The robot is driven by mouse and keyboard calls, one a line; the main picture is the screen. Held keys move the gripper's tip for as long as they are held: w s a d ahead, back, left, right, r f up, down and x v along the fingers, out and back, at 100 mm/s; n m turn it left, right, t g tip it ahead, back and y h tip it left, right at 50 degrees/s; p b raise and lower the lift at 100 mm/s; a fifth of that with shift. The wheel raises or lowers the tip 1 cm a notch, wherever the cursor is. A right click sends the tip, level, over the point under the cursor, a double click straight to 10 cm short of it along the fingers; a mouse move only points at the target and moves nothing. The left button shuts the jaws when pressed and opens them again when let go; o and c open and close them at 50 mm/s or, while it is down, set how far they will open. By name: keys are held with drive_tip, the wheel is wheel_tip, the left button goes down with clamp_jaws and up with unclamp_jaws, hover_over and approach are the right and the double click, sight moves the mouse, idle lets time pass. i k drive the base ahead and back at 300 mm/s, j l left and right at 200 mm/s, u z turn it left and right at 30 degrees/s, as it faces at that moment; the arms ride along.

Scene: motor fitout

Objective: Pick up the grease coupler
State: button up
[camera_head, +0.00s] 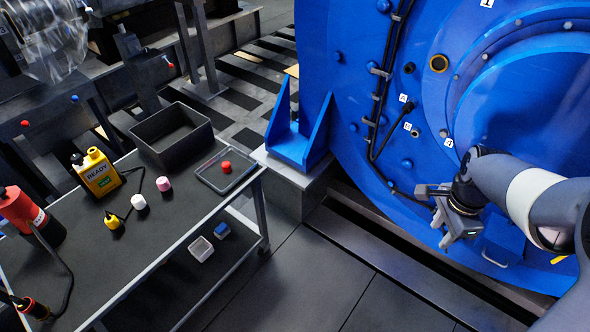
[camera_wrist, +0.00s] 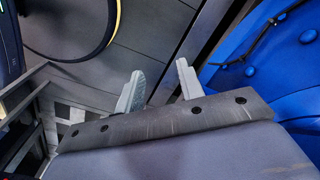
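My gripper (camera_head: 447,236) hangs in front of the blue motor housing at the right, well away from the cart. In the wrist view my gripper (camera_wrist: 160,72) has its two fingers apart with nothing between them. On the cart, a dark hose runs from a red cylinder (camera_head: 20,211) to a black fitting with red and yellow parts (camera_head: 36,309) at the lower left corner. This looks like the grease coupler, though I cannot be certain. A yellow-and-black piece (camera_head: 114,223) lies on a cable from a yellow bottle-shaped unit marked READY (camera_head: 99,174).
The grey cart (camera_head: 175,235) also carries a black bin (camera_head: 172,137), a shallow tray (camera_head: 222,172) with a red cap, a white cap (camera_head: 139,202) and a pink cap (camera_head: 163,184). The blue motor (camera_head: 345,110) stands close to my arm. Floor between cart and motor is clear.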

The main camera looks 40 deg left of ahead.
sight(39, 312)
drive_tip(key=k+j+u, duration=0.1)
drive_tip(key=u, duration=0.35)
drive_tip(key=j+u, duration=0.2)
drive_tip(key=u, duration=0.2)
drive_tip(key=k+j+u, duration=0.1)
drive_tip(key=u, duration=0.35)
drive_tip(key=i+j+u, duration=0.1)
drive_tip(key=j+u, duration=0.35)
drive_tip(key=j, duration=1.55)
